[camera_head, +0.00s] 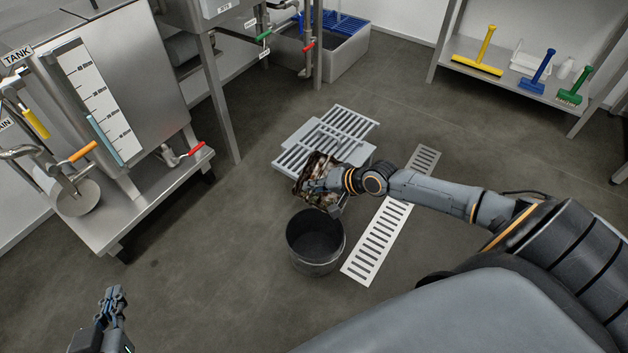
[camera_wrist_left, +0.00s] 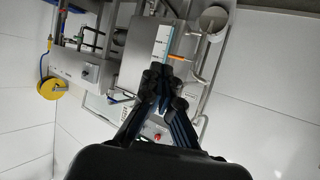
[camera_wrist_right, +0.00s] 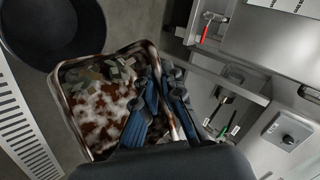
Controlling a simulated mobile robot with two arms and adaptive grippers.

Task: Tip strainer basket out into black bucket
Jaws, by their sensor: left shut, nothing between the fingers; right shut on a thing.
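The strainer basket (camera_head: 314,176) is a rectangular, dirty brown and white tray held by my right gripper (camera_head: 333,185), just above and behind the black bucket. In the right wrist view the basket (camera_wrist_right: 98,108) holds brown and whitish matter with grey-green bits. My right gripper (camera_wrist_right: 165,95) is shut at its right side. The black bucket (camera_head: 316,262) stands on the floor, open at the top, and its inside looks dark and empty. Part of the bucket also shows in the right wrist view (camera_wrist_right: 50,25). My left gripper (camera_head: 113,300) is shut and empty, low at the left.
A slotted floor drain (camera_head: 372,246) runs right of the bucket. Grey grates (camera_head: 345,125) lie behind the basket. A steel tank stand (camera_head: 150,195) with red and orange valve handles is at the left. A shelf (camera_head: 510,85) with brushes stands at the back right. Floor around the bucket's front is clear.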

